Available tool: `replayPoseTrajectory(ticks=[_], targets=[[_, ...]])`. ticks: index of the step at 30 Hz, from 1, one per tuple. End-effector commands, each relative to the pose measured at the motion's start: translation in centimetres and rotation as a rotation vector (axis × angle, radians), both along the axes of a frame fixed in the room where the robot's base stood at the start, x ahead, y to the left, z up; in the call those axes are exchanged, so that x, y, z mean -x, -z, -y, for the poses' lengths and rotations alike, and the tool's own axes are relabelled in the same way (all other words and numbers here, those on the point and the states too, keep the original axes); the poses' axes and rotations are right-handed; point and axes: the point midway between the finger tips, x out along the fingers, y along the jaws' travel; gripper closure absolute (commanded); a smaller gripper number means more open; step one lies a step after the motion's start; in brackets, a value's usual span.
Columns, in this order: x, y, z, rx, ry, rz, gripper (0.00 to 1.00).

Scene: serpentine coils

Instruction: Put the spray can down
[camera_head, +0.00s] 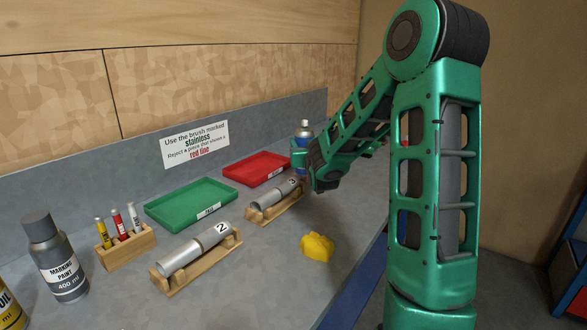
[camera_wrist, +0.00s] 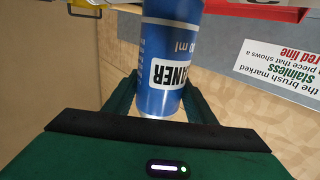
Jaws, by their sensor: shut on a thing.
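The blue spray can (camera_head: 303,131) is in my gripper at the far right end of the bench, near the red tray. It looks upright, with a pale top.
The grey bench (camera_head: 262,285) holds a red tray (camera_head: 236,178), a green tray (camera_head: 160,212), two wooden cradles with metal tubes (camera_head: 196,252), a marker rack (camera_head: 126,247), a yellow lump (camera_head: 317,247) and a marking paint can (camera_head: 56,262). A sign (camera_head: 195,144) is on the back wall.

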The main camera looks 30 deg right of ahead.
Motion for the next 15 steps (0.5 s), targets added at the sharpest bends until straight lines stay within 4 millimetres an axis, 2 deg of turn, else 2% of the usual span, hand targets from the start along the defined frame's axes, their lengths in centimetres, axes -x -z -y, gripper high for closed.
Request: replayPoseTrajectory(ticks=[7, 15], targets=[[-0.1, 1.8, -0.3, -0.001, -0.004, 0.001, 0.88], [-0.1, 5.0, -0.4, -0.001, -0.006, 0.002, 0.88]])
